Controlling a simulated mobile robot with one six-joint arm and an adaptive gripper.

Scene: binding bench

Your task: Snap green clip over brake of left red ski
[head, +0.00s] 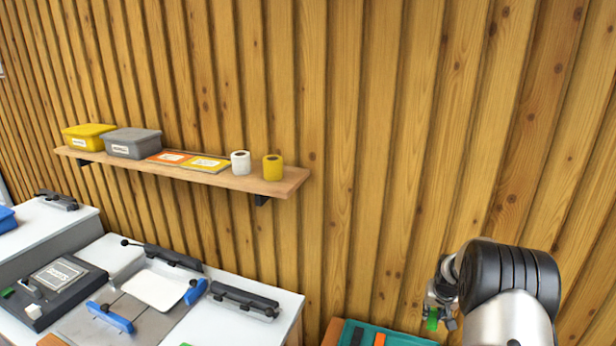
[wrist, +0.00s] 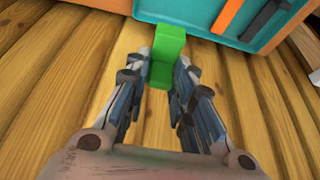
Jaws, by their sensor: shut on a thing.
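My gripper (head: 440,308) is at the lower right of the head view, in front of the slatted wood wall. The green clip (head: 432,324) shows between its fingers. In the wrist view my gripper (wrist: 160,82) is shut on the green clip (wrist: 168,45), a block with a raised far end that sticks out past the fingertips. The clip is clear of the teal tray behind it. No red ski or brake can be made out in either view.
A teal tray (head: 402,338) with a dark strip (wrist: 266,20) and an orange strip (wrist: 227,16) lies below. A wall shelf (head: 282,185) holds boxes, cards and rolls. At left, a white bench (head: 285,303) carries clamps and a dark plate (head: 52,287). The wall above is bare.

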